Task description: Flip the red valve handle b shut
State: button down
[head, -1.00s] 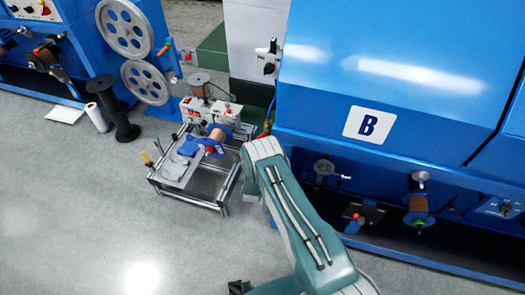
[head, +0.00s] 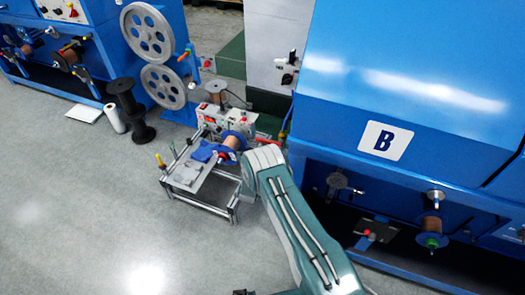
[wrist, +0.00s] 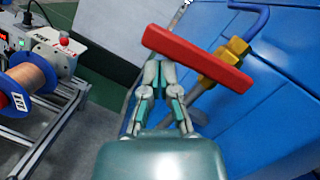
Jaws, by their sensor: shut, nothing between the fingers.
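In the wrist view, a red valve handle (wrist: 195,58) lies slantwise across the upper middle, its left end higher than its right. It sits on a yellow brass valve body (wrist: 237,48) on a pipe beside the blue machine. My gripper (wrist: 158,70) is shut and empty. Its fingertips are close beneath the left half of the handle; I cannot tell whether they touch it. In the head view, my arm's upper links hide the gripper, and a small red piece (head: 266,141) that looks like the handle shows just past the arm.
A metal-framed bench (head: 205,185) with a copper wire spool (wrist: 28,82) stands left of the gripper. The blue machine marked B (head: 330,105) is close on the right. A black spool (head: 130,110) stands farther left. The grey floor at front left is clear.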

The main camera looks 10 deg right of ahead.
jog(key=shift+a+r, duration=0.15)
jog(key=shift+r, duration=0.25)
jog(key=shift+f, duration=0.1)
dwell(0.4)
